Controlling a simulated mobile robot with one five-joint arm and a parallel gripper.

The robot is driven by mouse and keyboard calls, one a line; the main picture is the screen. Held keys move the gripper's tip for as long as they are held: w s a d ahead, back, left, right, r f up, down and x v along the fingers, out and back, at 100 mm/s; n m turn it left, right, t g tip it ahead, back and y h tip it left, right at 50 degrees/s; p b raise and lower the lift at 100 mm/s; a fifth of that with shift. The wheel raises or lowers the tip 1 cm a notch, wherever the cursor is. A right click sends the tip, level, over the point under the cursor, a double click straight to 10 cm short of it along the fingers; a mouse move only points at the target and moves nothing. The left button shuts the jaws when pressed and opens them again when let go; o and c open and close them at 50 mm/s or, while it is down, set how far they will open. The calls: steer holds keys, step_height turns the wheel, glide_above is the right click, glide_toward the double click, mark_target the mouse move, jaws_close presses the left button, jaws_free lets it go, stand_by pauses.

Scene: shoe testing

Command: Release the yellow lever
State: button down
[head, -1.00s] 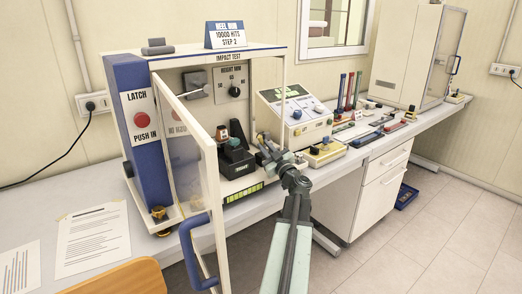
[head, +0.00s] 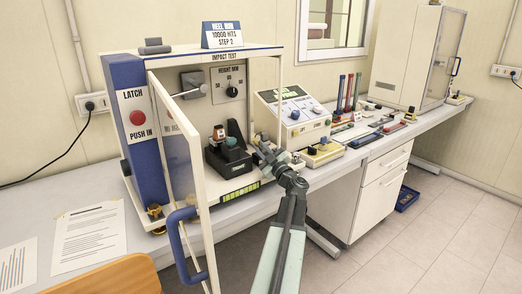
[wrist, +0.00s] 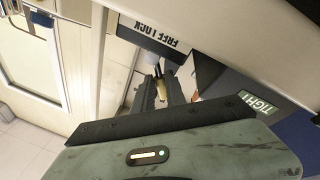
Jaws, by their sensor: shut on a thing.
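My gripper (head: 264,156) reaches in at the right front corner of the impact test cabinet, next to the dark shoe holder (head: 232,161). In the wrist view my gripper (wrist: 160,92) has its dark fingers closed around the small yellow lever (wrist: 162,88), just below a plate marked FREE and LOCK (wrist: 148,33). The fingers hide part of the lever, and I cannot tell which mark it points to. In the head view the lever is hidden by my gripper. A green label reading TIGHT (wrist: 259,104) shows to the right.
The cabinet's clear door (head: 180,165) stands open at the left front, with a blue handle (head: 178,235). A control panel (head: 291,114) and a yellow-based box (head: 322,154) stand just right of my gripper. The floor in front is clear.

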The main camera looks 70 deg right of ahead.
steer(key=c, duration=1.6)
jaws_free()
steer(key=shift+w+a, duration=0.1)
steer(key=shift+w, duration=0.2)
steer(key=shift+c, duration=0.2)
steer(key=shift+s, duration=0.1)
steer(key=shift+s+f, duration=0.1)
steer(key=shift+s, duration=0.05)
steer(key=b+v, duration=0.1)
steer(key=v, duration=0.6)
steer(key=shift+s+a+b, duration=0.15)
steer(key=shift+s+b, duration=0.05)
steer(key=shift+b, duration=0.2)
